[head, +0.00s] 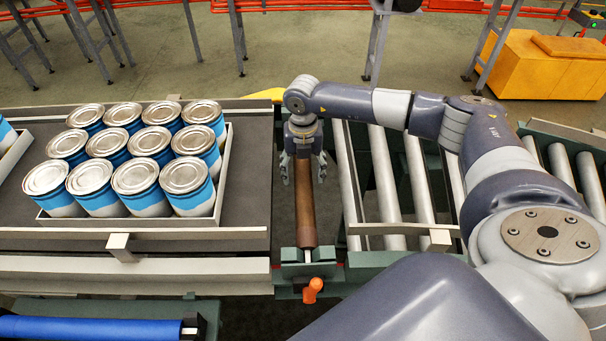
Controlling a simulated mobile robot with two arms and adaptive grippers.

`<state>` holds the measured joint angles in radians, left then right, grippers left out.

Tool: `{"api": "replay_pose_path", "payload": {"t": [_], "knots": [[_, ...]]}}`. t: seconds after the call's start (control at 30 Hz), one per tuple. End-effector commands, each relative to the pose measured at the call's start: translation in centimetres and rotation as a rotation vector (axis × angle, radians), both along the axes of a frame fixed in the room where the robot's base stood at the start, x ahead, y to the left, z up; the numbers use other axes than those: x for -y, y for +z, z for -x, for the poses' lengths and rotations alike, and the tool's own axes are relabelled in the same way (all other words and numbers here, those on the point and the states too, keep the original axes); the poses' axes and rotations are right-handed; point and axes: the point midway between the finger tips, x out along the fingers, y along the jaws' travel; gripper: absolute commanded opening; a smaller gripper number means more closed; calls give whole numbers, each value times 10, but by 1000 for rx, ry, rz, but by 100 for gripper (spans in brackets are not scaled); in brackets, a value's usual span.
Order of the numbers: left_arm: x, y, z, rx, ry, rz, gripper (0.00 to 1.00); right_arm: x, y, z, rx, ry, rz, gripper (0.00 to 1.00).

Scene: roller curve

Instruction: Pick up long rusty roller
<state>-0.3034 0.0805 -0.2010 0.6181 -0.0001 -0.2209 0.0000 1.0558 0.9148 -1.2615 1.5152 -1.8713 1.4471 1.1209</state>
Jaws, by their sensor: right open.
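The long rusty roller (306,215) is brown and lies lengthwise away from me, in the gap between the belt conveyor and the grey rollers. Its near end sits at a green bracket with an orange knob (313,290). My right gripper (303,178) points down over the far part of the roller, open, with one finger on each side of it. Whether the fingers touch the roller cannot be told. The gripper hides the roller's far end. My left gripper is not in view.
A tray (222,190) of blue and white cans stands on the dark belt (250,205) at left. Grey rollers (385,185) lie to the right. A blue roller (90,327) is at the bottom left. A yellow-orange box (545,65) stands on the floor behind.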

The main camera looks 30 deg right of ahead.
Motion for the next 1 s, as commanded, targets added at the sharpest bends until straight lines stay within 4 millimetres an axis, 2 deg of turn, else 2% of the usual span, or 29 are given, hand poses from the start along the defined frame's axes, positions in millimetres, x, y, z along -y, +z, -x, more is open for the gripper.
{"api": "replay_pose_path", "payload": {"t": [0.07, 0.33, 0.73, 0.87, 1.0], "knots": [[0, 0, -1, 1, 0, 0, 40, 0, 0, 0, 0, 0, 0, 62], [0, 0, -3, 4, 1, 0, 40, 0, 0, 0, 0, 0, 0, 0], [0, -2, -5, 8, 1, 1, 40, -1, 7, -2, 6, 0, -1, 0], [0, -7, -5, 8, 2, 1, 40, 0, 24, -3, 9, 0, -1, 0], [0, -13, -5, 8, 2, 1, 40, 0, 50, -3, 10, -1, -2, 0]]}}
